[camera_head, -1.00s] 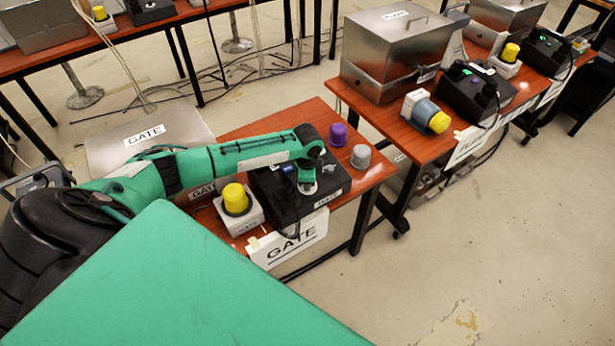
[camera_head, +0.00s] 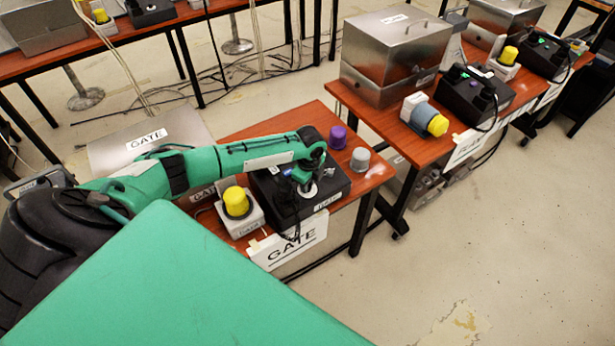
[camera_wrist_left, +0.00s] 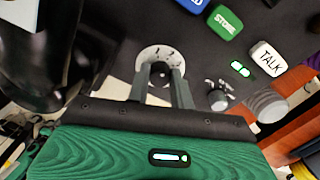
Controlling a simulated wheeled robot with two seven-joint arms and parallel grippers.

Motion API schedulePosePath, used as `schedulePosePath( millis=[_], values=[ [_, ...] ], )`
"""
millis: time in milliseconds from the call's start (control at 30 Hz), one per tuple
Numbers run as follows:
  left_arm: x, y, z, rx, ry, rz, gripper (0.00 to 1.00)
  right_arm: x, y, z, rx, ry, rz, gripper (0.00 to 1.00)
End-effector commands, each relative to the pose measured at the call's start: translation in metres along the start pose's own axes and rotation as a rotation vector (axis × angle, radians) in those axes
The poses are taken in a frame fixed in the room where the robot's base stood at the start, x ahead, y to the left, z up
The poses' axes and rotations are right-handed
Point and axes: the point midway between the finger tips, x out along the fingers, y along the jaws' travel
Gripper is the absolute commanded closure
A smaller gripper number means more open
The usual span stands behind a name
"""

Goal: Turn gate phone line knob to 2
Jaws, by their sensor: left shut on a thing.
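The black gate phone (camera_head: 335,184) sits on the wooden table above a GATE sign (camera_head: 290,247). In the left wrist view, the line knob (camera_wrist_left: 161,77) is dark and stands on a round white dial (camera_wrist_left: 148,55) with small marks. My left gripper (camera_head: 304,186) reaches down over the phone. In the wrist view its two fingers (camera_wrist_left: 161,82) are closed around the sides of the knob. The dial's marks are too small and partly covered, so I cannot read the knob's setting. My right gripper is not in view.
A yellow dome (camera_head: 236,201) on a white box stands left of the phone. A purple knob-shaped piece (camera_head: 338,136) and a grey one (camera_head: 360,158) stand behind it.

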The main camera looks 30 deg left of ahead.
Motion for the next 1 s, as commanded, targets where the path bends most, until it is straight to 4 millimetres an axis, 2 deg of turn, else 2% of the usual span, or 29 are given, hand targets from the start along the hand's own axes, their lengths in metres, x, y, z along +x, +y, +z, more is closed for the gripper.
schedulePosePath(
  millis=[300,767,800,900,1000],
  values=[
    [-0.0008,-0.0011,-0.0004,0.108,-0.002,0.009,1.0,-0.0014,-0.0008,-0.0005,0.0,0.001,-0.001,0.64],
    [-0.0008,-0.0012,-0.0004,0.123,-0.003,0.01,1.0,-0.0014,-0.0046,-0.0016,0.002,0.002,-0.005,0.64],
    [-0.0008,-0.0012,-0.0004,0.123,-0.003,0.01,0.76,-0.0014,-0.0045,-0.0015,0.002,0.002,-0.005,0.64],
    [-0.0008,-0.0011,-0.0005,0.123,-0.003,0.01,0.56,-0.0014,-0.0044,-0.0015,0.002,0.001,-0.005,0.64],
    [-0.0005,-0.0009,-0.0004,0.123,-0.003,0.01,0.56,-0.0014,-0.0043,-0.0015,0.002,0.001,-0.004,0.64]
  ],
)
